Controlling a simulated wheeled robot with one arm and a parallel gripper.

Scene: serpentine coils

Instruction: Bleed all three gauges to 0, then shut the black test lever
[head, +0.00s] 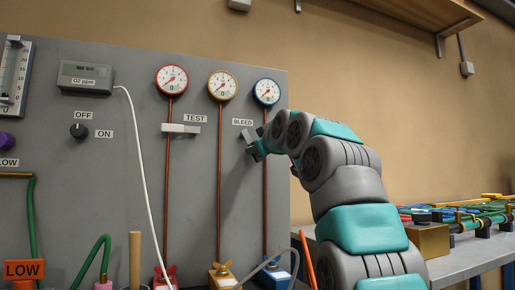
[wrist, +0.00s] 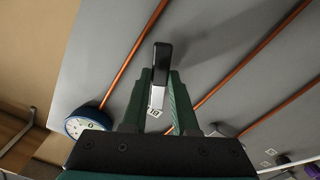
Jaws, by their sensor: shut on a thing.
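My gripper (head: 252,147) is at the grey panel, just below the BLEED label. In the wrist view its two green fingers (wrist: 162,78) are shut on a pale lever with a black end (wrist: 162,60). Which lever this is, I cannot tell for sure. The red gauge (head: 171,79), yellow gauge (head: 222,85) and blue gauge (head: 267,91) hang in a row above. Their needles are too small to read exactly. The blue gauge (wrist: 88,122) also shows in the wrist view.
A white cable (head: 140,170) hangs at left from the O2 meter (head: 85,78). A bench (head: 460,255) with coloured tubes stands at right.

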